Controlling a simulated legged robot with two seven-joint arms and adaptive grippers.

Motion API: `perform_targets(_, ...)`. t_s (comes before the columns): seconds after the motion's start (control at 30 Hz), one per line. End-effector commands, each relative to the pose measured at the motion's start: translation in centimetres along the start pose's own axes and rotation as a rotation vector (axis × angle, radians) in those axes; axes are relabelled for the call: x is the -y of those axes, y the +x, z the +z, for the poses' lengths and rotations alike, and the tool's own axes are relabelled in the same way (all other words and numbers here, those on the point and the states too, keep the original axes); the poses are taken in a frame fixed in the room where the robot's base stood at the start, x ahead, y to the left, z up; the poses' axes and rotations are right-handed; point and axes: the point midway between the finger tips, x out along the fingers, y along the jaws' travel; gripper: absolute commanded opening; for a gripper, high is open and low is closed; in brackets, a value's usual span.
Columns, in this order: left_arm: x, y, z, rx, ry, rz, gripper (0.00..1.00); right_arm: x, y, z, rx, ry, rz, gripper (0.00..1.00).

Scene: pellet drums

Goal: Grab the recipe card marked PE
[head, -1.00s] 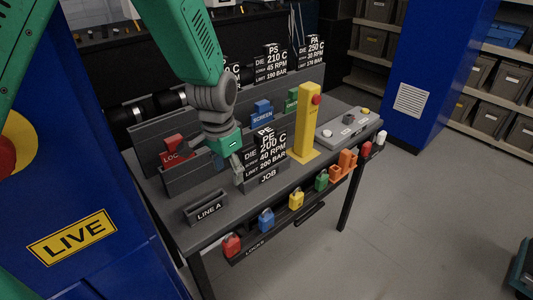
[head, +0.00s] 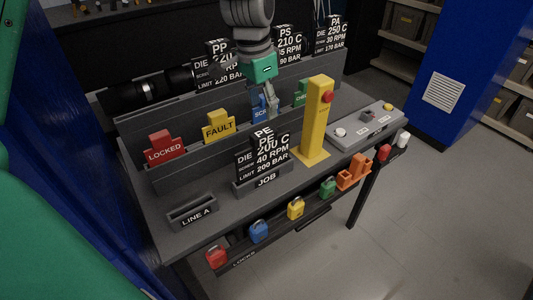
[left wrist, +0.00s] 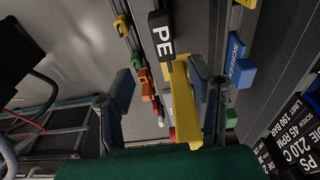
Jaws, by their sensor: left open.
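The recipe card marked PE (head: 263,152) is black with white text and stands upright in the grey JOB holder (head: 262,184) on the bench. Its PE top shows in the left wrist view (left wrist: 161,38), beyond the fingers. My left gripper (head: 271,110) is open and empty, behind the card and partly in front of the blue SCREEN tag (head: 258,106). In the left wrist view its fingers (left wrist: 168,92) are spread, with the yellow post showing between them. The gripper is apart from the card. My right gripper is not in view.
The yellow post (head: 317,120) with a red button stands just right of the card. Red LOCKED (head: 164,147) and yellow FAULT (head: 218,126) tags stand in the rack behind. More cards, including PS (head: 290,45), stand at the back. An empty LINE A holder (head: 193,213) is front left.

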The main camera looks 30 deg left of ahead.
Motion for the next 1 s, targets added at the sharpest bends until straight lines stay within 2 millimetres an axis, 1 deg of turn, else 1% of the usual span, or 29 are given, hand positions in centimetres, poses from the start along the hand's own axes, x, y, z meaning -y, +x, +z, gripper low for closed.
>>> perform_targets(0.03,0.0,1.2,0.0,0.005,0.0,0.002,0.48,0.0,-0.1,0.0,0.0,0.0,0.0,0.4)
perform_targets(0.1,0.0,2.5,0.0,0.005,0.0,0.002,0.48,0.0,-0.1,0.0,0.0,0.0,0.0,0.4)
perform_targets(0.2,0.1,3.8,-0.1,0.004,-0.001,0.002,0.48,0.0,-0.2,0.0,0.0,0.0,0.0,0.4)
perform_targets(0.43,0.2,5.3,0.2,0.003,-0.001,0.001,0.48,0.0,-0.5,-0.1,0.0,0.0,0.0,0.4)
perform_targets(0.57,0.7,7.3,0.6,0.005,-0.003,0.003,0.48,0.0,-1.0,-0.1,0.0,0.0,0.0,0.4)
perform_targets(0.7,0.7,9.1,0.5,0.003,-0.001,0.002,0.48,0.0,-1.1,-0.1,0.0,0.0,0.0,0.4)
perform_targets(0.8,0.8,9.7,0.5,0.001,-0.001,0.0,0.48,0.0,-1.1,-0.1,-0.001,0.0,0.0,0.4)
perform_targets(1.0,0.7,9.7,0.6,0.0,-0.001,0.0,0.48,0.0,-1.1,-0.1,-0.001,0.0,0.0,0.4)
